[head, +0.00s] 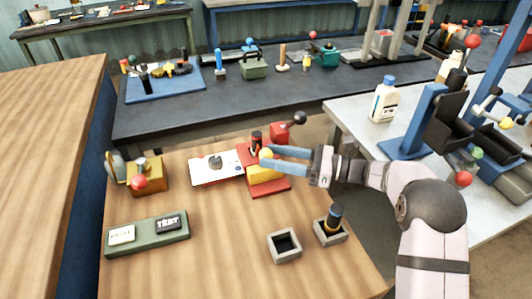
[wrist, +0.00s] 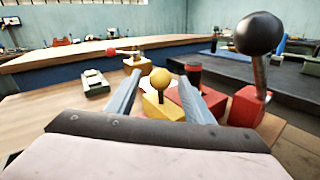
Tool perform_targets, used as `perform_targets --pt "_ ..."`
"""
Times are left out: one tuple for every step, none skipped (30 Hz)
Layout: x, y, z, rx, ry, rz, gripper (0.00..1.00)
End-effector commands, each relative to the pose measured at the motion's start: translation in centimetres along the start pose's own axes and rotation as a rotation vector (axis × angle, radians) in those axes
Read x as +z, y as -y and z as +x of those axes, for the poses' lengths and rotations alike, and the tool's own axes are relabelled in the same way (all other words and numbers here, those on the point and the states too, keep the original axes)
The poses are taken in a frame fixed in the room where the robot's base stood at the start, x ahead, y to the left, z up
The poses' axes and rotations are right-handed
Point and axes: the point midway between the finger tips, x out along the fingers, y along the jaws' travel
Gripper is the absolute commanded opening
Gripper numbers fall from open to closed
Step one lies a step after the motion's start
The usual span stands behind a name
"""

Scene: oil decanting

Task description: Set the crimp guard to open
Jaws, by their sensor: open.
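The crimp station is a red unit (head: 285,186) on the wooden bench. A yellow guard block (head: 264,174) with a round yellow knob sits on it and also shows in the wrist view (wrist: 153,109). I take this to be the crimp guard; whether it stands open or shut I cannot tell. My gripper (head: 266,157) is open, reaching in from the right. In the wrist view the yellow knob (wrist: 160,78) appears between the spread fingers, with gaps on both sides. A black-topped red post (head: 256,139) stands just behind the knob.
A lever with a black ball (wrist: 259,33) rises from a red block to the right. A white plate (head: 205,166) lies left of the station. A brass box with a red-knobbed lever (head: 146,176), a green label tray (head: 148,247) and two grey square holders (head: 285,258) stand around it.

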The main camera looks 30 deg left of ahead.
Motion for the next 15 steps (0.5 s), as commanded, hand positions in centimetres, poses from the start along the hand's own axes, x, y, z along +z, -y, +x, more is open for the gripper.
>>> perform_targets --pt "0.1 -0.1 0.7 0.002 -0.001 0.0 0.47" --pt "0.1 -0.1 1.1 0.002 -0.001 0.0 0.47" --pt "0.1 0.0 1.4 0.001 0.0 0.0 0.47" --pt "0.1 0.0 1.7 0.001 0.0 0.0 0.47" --pt "0.1 0.0 1.9 0.001 0.0 0.0 0.47" --pt "0.0 0.0 2.2 0.001 -0.001 0.0 0.47" --pt "0.0 0.0 2.3 0.001 -0.001 0.0 0.47" --pt "0.0 0.0 2.5 0.0 -0.001 -0.001 0.47" --pt "0.0 0.0 2.6 0.0 -0.001 -0.001 0.47" --pt "0.0 0.0 2.6 0.0 -0.001 -0.001 0.47" --pt "0.0 0.0 2.7 -0.001 -0.001 -0.001 0.47" --pt "0.0 0.0 2.7 -0.001 -0.001 -0.001 0.47" --pt "0.0 0.0 2.7 -0.001 -0.001 -0.001 0.47" --pt "0.0 0.0 2.7 -0.001 -0.001 -0.001 0.47" --pt "0.0 0.0 2.7 -0.001 0.0 -0.001 0.47"
